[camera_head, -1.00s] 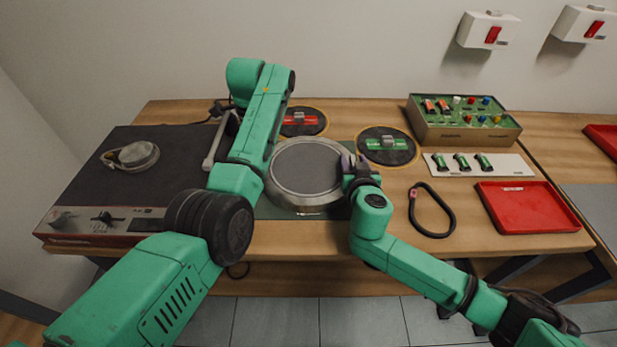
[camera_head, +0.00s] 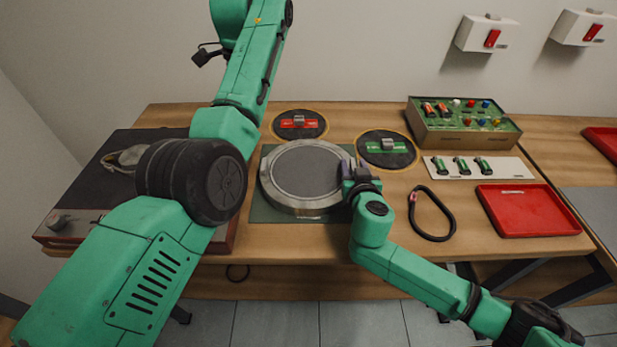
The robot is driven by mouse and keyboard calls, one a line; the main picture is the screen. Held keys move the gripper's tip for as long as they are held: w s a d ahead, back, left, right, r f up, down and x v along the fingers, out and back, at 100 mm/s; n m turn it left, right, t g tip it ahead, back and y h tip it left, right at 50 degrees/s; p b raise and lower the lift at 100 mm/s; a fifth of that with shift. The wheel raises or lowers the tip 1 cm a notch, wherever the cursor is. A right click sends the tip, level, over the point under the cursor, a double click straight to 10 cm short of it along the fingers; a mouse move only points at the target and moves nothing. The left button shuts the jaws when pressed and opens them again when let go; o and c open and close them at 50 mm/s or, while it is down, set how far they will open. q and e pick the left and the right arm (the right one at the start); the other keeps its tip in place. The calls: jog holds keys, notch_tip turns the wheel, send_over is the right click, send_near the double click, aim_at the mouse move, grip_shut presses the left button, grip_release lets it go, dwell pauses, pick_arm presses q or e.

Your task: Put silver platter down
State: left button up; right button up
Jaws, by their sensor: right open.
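The silver platter (camera_head: 306,172), a round disc with a grey top and metal rim, lies on the dark green square mat (camera_head: 268,208) on the wooden table. My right gripper (camera_head: 348,168) is open at the platter's right edge, with its fingers close to the rim. Whether they touch it I cannot tell. My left gripper (camera_head: 203,54) is raised near the wall, up and left of the platter, well clear of it. Its fingers are small and dark, so its opening cannot be made out.
A turntable (camera_head: 85,185) stands at left, partly hidden by my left arm. Behind the platter are two round black pads with a red piece (camera_head: 299,122) and a green piece (camera_head: 387,146). At right are a black belt (camera_head: 432,214), a red tray (camera_head: 528,210) and a control box (camera_head: 463,124).

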jog(key=v, duration=1.1)
dwell(0.3)
